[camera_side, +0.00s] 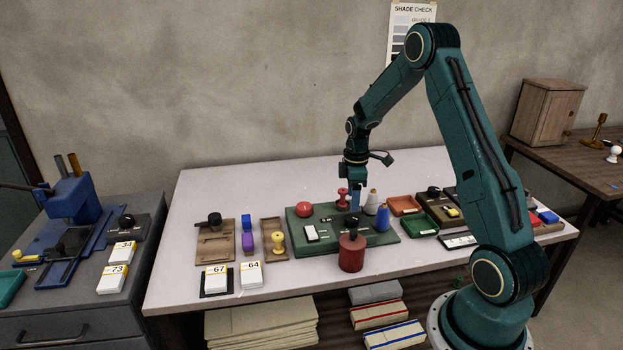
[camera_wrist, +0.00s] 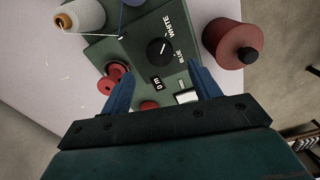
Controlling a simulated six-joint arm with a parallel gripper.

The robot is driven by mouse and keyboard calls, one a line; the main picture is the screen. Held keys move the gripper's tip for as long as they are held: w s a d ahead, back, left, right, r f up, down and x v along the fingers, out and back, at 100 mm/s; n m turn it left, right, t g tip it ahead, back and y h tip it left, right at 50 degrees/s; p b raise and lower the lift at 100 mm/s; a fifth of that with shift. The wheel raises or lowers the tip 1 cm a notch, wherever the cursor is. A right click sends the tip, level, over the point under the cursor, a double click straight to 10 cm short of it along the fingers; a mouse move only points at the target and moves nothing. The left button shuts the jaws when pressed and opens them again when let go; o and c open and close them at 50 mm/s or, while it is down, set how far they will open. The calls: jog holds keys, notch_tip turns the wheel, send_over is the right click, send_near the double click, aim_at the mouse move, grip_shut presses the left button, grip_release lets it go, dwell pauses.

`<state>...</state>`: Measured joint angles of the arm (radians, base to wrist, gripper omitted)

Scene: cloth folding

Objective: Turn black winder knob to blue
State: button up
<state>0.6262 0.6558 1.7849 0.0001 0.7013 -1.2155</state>
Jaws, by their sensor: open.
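The black winder knob (camera_wrist: 158,49) is a round dial on the green winder board (camera_side: 325,238). In the wrist view, the labels WHITE and BLUE are printed beside it, and a small light mark on it seems to face the WHITE side. The knob also shows in the side view (camera_side: 350,222), small and dark. My gripper (camera_wrist: 160,86) is open and empty, its blue fingers apart, with the knob beyond the gap between the tips. In the side view, my gripper (camera_side: 355,207) points down above the board, apart from the knob as far as I can tell.
Close by stand a red spool (camera_side: 342,196), a white thread cone (camera_side: 371,203), a blue thread cone (camera_side: 382,218) and a red canister (camera_side: 351,255). A red button (camera_side: 304,208) and a white switch (camera_side: 311,233) sit on the board.

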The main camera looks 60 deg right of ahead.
aim_at(352, 218)
jog(key=shift+f, duration=3.3)
jog(key=shift+c, duration=0.4)
jog(key=c, duration=0.9)
